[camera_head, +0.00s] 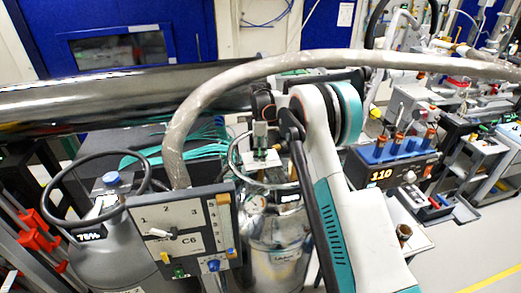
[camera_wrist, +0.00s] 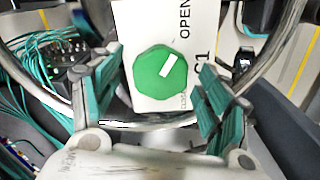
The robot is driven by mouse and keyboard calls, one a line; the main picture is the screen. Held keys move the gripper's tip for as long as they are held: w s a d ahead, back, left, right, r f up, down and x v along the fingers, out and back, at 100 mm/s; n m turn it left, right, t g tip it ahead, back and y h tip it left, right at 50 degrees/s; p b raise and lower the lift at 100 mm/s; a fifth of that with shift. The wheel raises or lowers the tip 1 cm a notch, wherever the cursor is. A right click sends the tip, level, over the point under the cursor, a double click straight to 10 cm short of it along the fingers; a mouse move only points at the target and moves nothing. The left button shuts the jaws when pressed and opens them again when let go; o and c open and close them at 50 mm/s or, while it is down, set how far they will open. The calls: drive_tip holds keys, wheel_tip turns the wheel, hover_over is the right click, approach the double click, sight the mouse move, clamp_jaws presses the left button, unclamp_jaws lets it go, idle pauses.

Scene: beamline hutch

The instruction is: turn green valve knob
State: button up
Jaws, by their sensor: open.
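The green valve knob (camera_wrist: 150,82) is a faceted disc with a white pointer mark, on a white plate (camera_wrist: 130,18) lettered "OPEN" and "C1". Gaps show between the fingers and the knob, and I see no contact. In the head view my arm reaches down over a silver ringed vessel (camera_head: 275,262); the knob is too small or hidden to make out there.
A metal ring passes close behind my fingers in the wrist view. A thick grey hose (camera_head: 190,115) arches over my arm. A "C6" switch panel (camera_head: 150,221) and a grey cylinder (camera_head: 105,258) stand left. A blue vial block (camera_head: 385,152) with a "110" display stands right.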

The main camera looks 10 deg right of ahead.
drive_tip(key=c, duration=1.1)
drive_tip(key=shift+o, duration=0.2)
